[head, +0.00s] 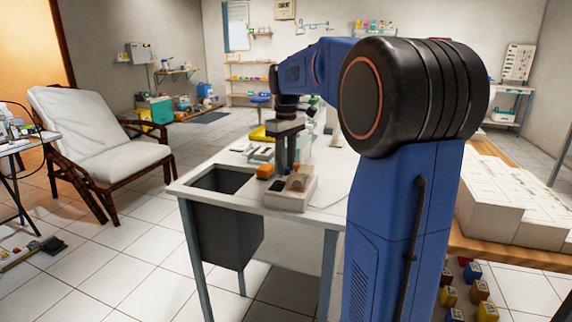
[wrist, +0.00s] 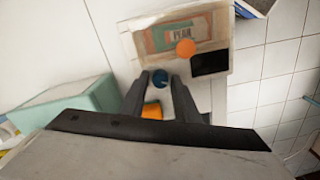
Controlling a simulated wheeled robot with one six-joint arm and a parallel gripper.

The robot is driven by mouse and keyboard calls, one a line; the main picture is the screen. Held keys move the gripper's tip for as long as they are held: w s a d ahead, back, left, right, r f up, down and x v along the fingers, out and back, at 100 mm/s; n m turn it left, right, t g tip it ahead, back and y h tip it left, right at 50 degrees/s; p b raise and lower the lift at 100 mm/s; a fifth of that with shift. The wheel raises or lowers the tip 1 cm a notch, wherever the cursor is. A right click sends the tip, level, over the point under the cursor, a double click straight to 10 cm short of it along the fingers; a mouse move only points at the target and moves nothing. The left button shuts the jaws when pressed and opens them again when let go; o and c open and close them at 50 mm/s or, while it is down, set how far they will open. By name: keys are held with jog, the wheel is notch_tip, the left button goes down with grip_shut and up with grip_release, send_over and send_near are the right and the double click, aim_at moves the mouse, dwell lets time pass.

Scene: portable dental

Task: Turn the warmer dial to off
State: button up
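The warmer (head: 290,201) is a pale box at the near end of the white table. In the wrist view, its top (wrist: 132,46) carries a faded label panel, a round orange knob or light (wrist: 185,47) and a black rectangle (wrist: 210,63). A round blue dial (wrist: 160,76) with a pale mark shows near its lower edge. My gripper (wrist: 161,78) points down at the warmer, its fingers apart with the blue dial between their tips. Whether the fingers touch the dial I cannot tell. In the head view my gripper (head: 290,168) hides part of the warmer.
An orange block (head: 265,171) lies beside the warmer; orange also shows between my fingers in the wrist view (wrist: 152,110). A dark open bin (head: 222,180) is set at the table's left corner. Small boxes (head: 260,152) stand behind. A reclining chair (head: 105,140) stands left across open floor.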

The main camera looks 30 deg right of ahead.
jog(key=shift+r, duration=0.1)
notch_tip(320, 180, up, 17)
dwell(0.8)
dwell(0.4)
jog(key=s+a+f+m+t, duration=0.2)
jog(key=s+a+f, duration=0.95)
jog(key=s, duration=0.35)
jog(key=s+a+f+m+t, duration=0.1)
jog(key=s+a+f, duration=0.4)
jog(key=s+f, duration=0.9)
notch_tip(320, 180, down, 4)
jog(key=shift+s+f+t, duration=0.25)
jog(key=shift+s+t, duration=0.1)
jog(key=shift+t, duration=0.55)
jog(key=shift+o, duration=0.6)
